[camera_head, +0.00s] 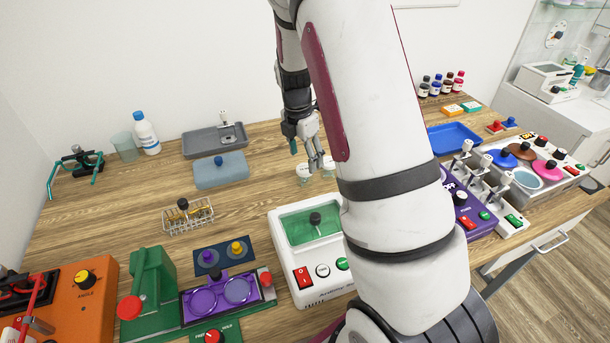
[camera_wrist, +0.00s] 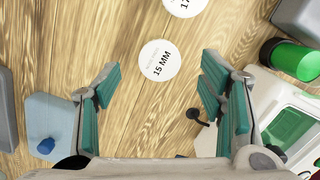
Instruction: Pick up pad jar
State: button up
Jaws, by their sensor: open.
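A round white lid with small print and "15 MM" (camera_wrist: 158,61) shows in the wrist view, between and just ahead of my open fingers (camera_wrist: 160,78). A second round white lid marked "17" (camera_wrist: 184,4) is cut off by the top edge. They appear to be the tops of two small pale jars on the table; in the head view one jar (camera_head: 303,172) stands just below my gripper (camera_head: 306,154) and another (camera_head: 328,164) is partly hidden by my arm. Which is the pad jar is not clear. My gripper is empty and touches neither lid.
A blue lidded box (camera_head: 220,172) and a grey tray (camera_head: 200,144) lie to the left. A white device with a green window (camera_head: 300,265) stands nearer. In the wrist view a green cylinder (camera_wrist: 292,60) lies right. Wooden table around the jars is mostly clear.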

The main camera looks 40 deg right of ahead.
aim_at(304, 168)
jog(key=shift+d+f+p, duration=0.15)
jog(key=shift+f+p, duration=0.3)
jog(key=shift+f, duration=2.85)
jog(key=c, duration=1.3)
